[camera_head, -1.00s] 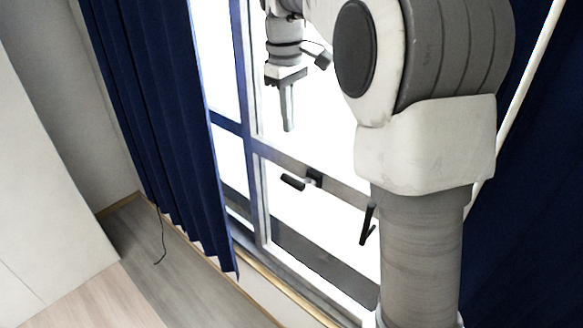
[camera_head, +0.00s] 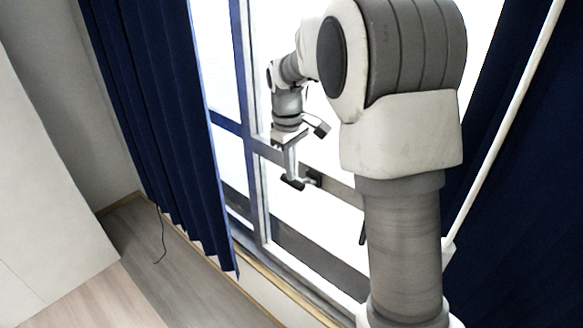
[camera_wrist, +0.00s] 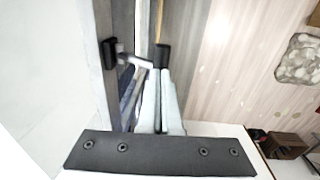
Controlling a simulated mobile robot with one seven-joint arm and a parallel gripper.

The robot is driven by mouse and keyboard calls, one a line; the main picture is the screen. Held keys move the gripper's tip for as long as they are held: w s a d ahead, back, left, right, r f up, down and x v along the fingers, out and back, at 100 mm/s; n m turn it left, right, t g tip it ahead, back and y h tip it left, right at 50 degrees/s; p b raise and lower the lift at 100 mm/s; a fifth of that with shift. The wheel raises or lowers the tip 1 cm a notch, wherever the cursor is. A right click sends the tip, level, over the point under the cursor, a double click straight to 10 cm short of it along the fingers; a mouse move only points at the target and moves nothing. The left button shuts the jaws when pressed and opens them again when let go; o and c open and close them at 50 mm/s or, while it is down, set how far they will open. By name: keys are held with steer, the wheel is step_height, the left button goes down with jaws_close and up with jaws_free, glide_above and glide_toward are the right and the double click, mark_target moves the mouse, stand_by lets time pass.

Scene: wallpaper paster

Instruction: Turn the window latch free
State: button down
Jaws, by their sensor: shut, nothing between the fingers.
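The window latch is a short black handle (camera_head: 293,183) on a dark mount (camera_head: 314,178) on the window's horizontal rail. In the wrist view the black handle (camera_wrist: 162,55) is joined by a metallic stem to its black mount (camera_wrist: 109,53). My gripper (camera_head: 291,174) points down, with its fingertips right at the handle. In the wrist view my gripper (camera_wrist: 160,74) has its two pale fingers together, empty, their tips ending at the handle's lower end. I cannot tell whether they touch it.
A second black handle (camera_head: 362,233) is mostly hidden behind my arm. Blue curtains hang at the left (camera_head: 160,130) and right (camera_head: 520,200). A wooden sill (camera_head: 275,285) runs below the window. In the wrist view, the floor (camera_wrist: 235,80) right of the latch is mostly clear.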

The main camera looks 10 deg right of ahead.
mark_target(286, 181)
steer(key=shift+f, duration=0.1)
steer(key=b, duration=0.2)
steer(key=a+f+t+h+b, duration=0.1)
steer(key=b, duration=0.1)
steer(key=s+f+h+b, duration=0.1)
steer(key=b, duration=0.1)
steer(key=shift+a+f+t, duration=0.25)
steer(key=shift+a+t, duration=0.05)
step_height(286, 181, down, 7)
steer(key=s+a+t+h+b, duration=0.1)
steer(key=t+h+b, duration=0.3)
steer(key=b, duration=1.4)
steer(key=h, duration=0.2)
steer(key=shift+s+a+t+h, duration=0.15)
steer(key=shift+a+t+h, duration=0.1)
steer(key=shift+t+h, duration=0.15)
steer(key=shift+r+p, duration=0.4)
steer(key=shift+r, duration=0.35)
steer(key=shift+a, duration=0.1)
